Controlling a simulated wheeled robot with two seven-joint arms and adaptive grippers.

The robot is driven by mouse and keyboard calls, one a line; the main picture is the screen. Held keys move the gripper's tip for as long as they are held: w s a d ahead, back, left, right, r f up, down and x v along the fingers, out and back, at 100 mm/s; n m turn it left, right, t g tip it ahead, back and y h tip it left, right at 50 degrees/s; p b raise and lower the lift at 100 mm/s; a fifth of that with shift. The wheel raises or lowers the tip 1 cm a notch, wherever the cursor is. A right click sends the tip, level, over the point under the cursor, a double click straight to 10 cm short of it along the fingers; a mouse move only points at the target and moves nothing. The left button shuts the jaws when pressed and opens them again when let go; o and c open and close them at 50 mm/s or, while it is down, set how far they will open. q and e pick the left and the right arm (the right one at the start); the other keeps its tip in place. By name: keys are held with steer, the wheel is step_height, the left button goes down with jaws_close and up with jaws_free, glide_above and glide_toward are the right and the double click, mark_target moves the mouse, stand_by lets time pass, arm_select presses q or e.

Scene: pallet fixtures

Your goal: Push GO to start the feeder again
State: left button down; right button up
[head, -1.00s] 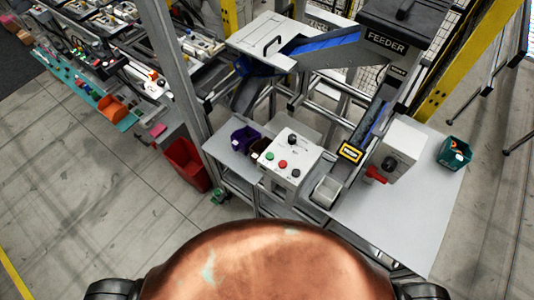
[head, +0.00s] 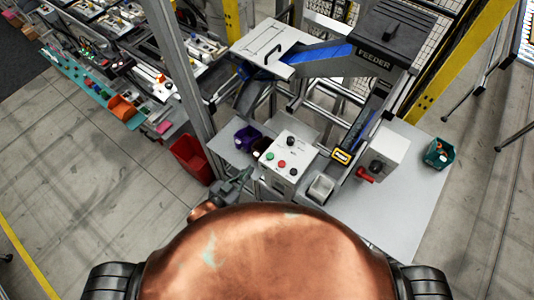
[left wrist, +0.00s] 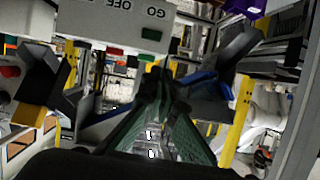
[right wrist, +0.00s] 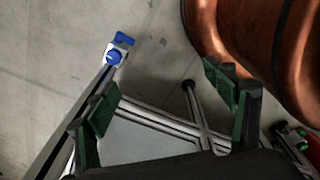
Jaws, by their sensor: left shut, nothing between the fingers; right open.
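A pale control box (head: 286,173) stands on the bench with a green button (head: 270,156), a red button (head: 282,164) and a black knob (head: 291,141) on top. My left gripper (head: 246,174) is shut and empty, just left of the box, apparently clear of the buttons. In the left wrist view the box (left wrist: 110,20) appears upside down, with GO and OFF lettering and a dark green rectangle (left wrist: 151,34) by GO. The shut fingertips (left wrist: 162,80) point past it. My right gripper (right wrist: 165,105) is open and empty over the floor and a frame edge.
The feeder (head: 385,45) with its chute stands behind the box. A purple bin (head: 247,138) sits behind left, a grey bin (head: 321,187) at right. A box with a red handle (head: 378,158) and a teal bin (head: 438,153) are farther right. A metal post (head: 181,70) rises at left.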

arm_select(q)
step_height(320, 180, up, 6)
steer(key=s+d, duration=0.1)
steer(key=d, duration=0.1)
steer(key=p, duration=0.2)
glide_above(267, 161)
steer(key=shift+d+f+t+h, duration=0.2)
steer(key=shift+f+t+h, duration=0.15)
steer(key=shift+f, duration=0.85)
step_height(267, 161, down, 3)
steer(key=shift+a+r, duration=0.1)
steer(key=shift+a, duration=0.05)
steer(key=shift+s+f, duration=0.15)
steer(key=shift+f, duration=0.55)
arm_select(e)
steer(key=r, duration=0.1)
steer(key=w+r, duration=0.1)
steer(key=r, duration=0.1)
steer(key=shift+w+d, duration=0.1)
steer(key=shift+w, duration=0.15)
steer(key=shift+f, duration=0.1)
arm_select(q)
steer(key=shift+f, duration=0.1)
